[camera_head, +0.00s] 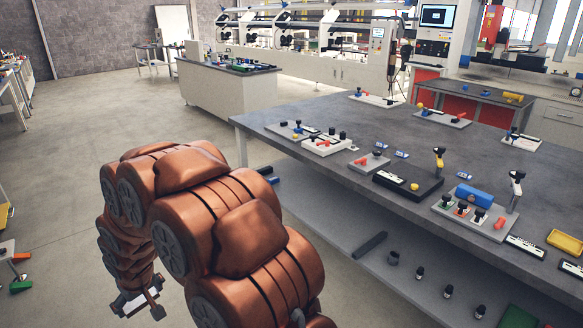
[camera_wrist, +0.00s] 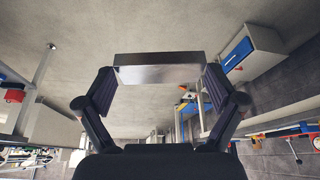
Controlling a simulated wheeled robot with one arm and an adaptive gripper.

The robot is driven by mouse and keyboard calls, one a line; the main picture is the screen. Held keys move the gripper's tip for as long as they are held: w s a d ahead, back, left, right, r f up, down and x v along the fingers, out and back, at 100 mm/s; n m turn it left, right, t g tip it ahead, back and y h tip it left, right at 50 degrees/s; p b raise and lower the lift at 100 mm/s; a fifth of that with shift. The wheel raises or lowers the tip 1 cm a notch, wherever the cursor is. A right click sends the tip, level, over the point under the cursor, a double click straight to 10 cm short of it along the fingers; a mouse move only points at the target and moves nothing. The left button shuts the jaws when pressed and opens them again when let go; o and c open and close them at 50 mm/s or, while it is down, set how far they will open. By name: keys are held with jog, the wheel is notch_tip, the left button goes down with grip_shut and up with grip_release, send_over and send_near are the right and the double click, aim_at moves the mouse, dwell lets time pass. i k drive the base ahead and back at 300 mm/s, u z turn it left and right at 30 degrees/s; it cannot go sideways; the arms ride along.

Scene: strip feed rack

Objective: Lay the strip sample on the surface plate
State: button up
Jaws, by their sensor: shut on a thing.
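My gripper (camera_wrist: 158,85) is shut on the strip sample (camera_wrist: 158,68), a flat silvery metal bar that spans between its two fingers in the wrist view. In the head view my gripper (camera_head: 138,298) hangs low at the lower left, above the floor and left of the long table. The strip is small there, partly hidden by the fingers. A black slab (camera_head: 394,190) with a white strip and a yellow knob lies on the table; I cannot tell whether it is the surface plate.
The long grey table (camera_head: 320,120) runs across the right, with several small fixtures, a blue block (camera_head: 473,195) and a yellow tray (camera_head: 565,242). Its lower shelf (camera_head: 340,215) holds small bottles. A white cabinet (camera_head: 225,92) stands behind. The floor (camera_head: 60,150) at left is largely clear.

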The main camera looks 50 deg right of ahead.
aim_at(411, 172)
jog(key=z, duration=2.45)
jog(key=i, duration=0.5)
jog(key=k, duration=0.9)
jog(key=u, duration=1.05)
jog(key=i, duration=1.5)
jog(key=z, duration=0.8)
